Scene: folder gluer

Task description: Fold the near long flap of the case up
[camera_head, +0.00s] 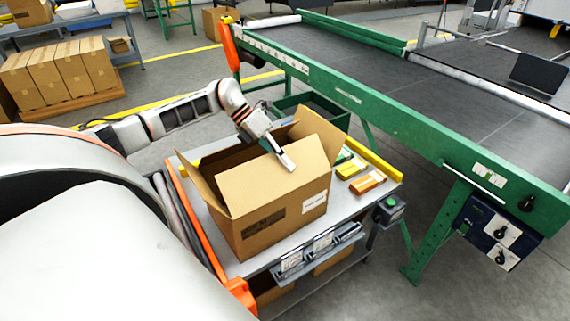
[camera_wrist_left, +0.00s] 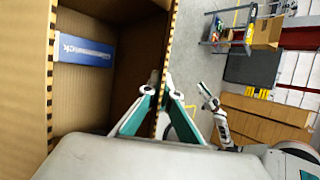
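The brown cardboard case (camera_head: 285,208) stands open on a small work table. Its near long flap (camera_head: 265,180) stands up from the near wall. Both short end flaps are up and splayed outward. My left gripper (camera_head: 286,160) reaches over the case, at the flap's top edge. In the left wrist view the two fingers (camera_wrist_left: 160,85) lie on either side of a cardboard edge and close together, apparently pinching it. A blue-labelled thing (camera_wrist_left: 83,50) shows inside the case. My right gripper (camera_wrist_left: 207,92) appears small in the left wrist view, too small to read.
The table's bare grey top (camera_head: 190,160) shows around the case. Yellow and orange packets (camera_head: 366,183) lie right of it. A green-framed conveyor (camera_head: 400,120) runs behind and to the right. A green bin (camera_head: 325,108) sits behind the case. A button box (camera_head: 389,208) hangs at the table's right corner.

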